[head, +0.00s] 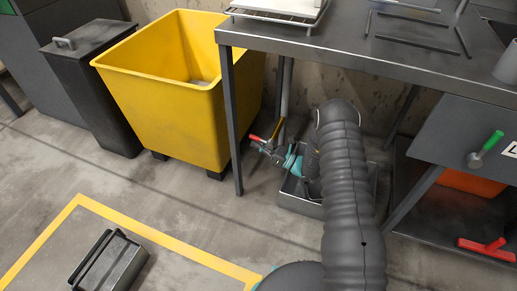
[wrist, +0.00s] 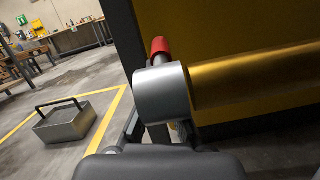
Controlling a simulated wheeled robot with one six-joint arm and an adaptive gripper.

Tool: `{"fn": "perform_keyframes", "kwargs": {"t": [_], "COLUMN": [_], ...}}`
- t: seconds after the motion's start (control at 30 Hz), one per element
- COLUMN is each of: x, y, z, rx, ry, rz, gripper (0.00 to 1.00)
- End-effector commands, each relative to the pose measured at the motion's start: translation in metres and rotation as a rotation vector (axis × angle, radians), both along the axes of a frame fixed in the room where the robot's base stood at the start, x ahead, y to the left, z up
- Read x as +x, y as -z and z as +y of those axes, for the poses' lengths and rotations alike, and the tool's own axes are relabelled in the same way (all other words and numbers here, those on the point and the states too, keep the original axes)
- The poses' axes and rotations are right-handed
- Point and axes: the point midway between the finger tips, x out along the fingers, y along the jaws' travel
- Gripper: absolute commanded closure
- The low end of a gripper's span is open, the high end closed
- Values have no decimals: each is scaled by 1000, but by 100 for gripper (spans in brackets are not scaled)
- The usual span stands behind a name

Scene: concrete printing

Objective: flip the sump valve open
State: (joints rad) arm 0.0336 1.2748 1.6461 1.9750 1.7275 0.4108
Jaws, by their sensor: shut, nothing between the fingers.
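The sump valve's lever has a red grip (head: 257,138) and shows low under the bench, close beside the bench's front left leg. In the wrist view the red grip (wrist: 160,47) stands up behind a grey rounded piece (wrist: 163,93), which hides most of the lever. My gripper (head: 268,149) is shut and empty, right at the lever; I cannot tell whether it touches. In the wrist view my gripper's dark fingers (wrist: 160,132) are partly hidden at the bottom. A grey tray (head: 300,207) lies on the floor below, partly covered by my arm.
A yellow bin (head: 165,100) stands left of the bench leg (head: 231,120). A vertical pipe (head: 289,88) runs behind my gripper. The bench top (head: 350,48) is above my arm. A grey box with a handle (head: 112,262) sits on the floor; floor between is clear.

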Motion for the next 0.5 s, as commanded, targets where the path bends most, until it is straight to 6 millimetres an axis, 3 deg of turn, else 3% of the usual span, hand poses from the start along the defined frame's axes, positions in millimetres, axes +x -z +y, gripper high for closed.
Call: {"fn": "perform_keyframes", "kwargs": {"t": [0.33, 0.5], "x": [0, -1], "y": [1, 18], "z": [0, 2], "rx": [1, 0], "ry": [0, 1], "rz": [0, 1], "gripper": [100, 100]}}
